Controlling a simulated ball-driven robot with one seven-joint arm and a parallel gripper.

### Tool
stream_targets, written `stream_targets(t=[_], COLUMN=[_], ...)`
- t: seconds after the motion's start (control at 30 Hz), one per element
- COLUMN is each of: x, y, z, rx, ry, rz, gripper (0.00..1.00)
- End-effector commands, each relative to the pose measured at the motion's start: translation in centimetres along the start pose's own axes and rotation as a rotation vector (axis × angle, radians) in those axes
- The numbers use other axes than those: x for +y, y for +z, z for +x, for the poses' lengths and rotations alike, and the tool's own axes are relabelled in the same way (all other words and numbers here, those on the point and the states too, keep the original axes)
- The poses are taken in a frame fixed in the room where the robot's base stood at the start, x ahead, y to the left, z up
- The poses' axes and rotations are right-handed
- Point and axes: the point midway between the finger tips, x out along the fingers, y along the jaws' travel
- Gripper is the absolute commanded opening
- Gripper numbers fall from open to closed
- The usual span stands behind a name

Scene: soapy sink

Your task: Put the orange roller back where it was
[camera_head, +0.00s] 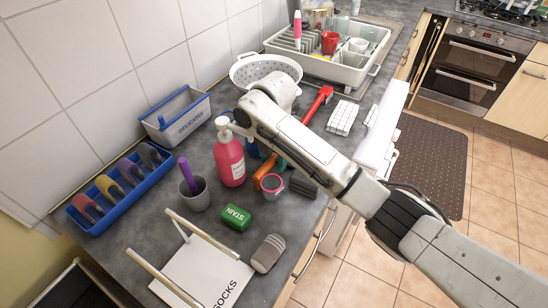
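An orange tool, which I take to be the orange roller (271,183), is on the dark counter to the right of the pink soap bottle. Its round end faces the front, and the rest runs back under my arm. My arm crosses above it from the lower right, with a white rounded joint near the colander. I cannot make out the gripper's fingers, so I cannot tell what they hold. Blue and teal pieces behind the roller are partly covered by my arm.
A pink bottle (230,155), a grey cup (195,194) with a purple tool and a dark pink-rimmed cup (302,185) stand close by. A green STAIN block (236,217), a grey sock (268,253) and a SOCKS board (195,275) lie in front. A blue tray (96,225) is left.

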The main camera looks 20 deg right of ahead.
Motion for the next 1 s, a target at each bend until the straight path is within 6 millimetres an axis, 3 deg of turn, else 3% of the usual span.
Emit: stream_targets(t=[0.47, 0.67, 0.8, 1.0], x=[0.1, 0.0, -0.1, -0.2], y=[0.0, 0.1, 0.4, 0.3], z=[0.1, -3.8, -7.6, -10.1], rx=[-0.002, -0.002, -0.005, -0.003], ry=[0.003, 0.006, 0.003, 0.002], rz=[-0.001, -0.001, 0.000, 0.000], gripper=[0.53, 0.53, 0.53, 0.53])
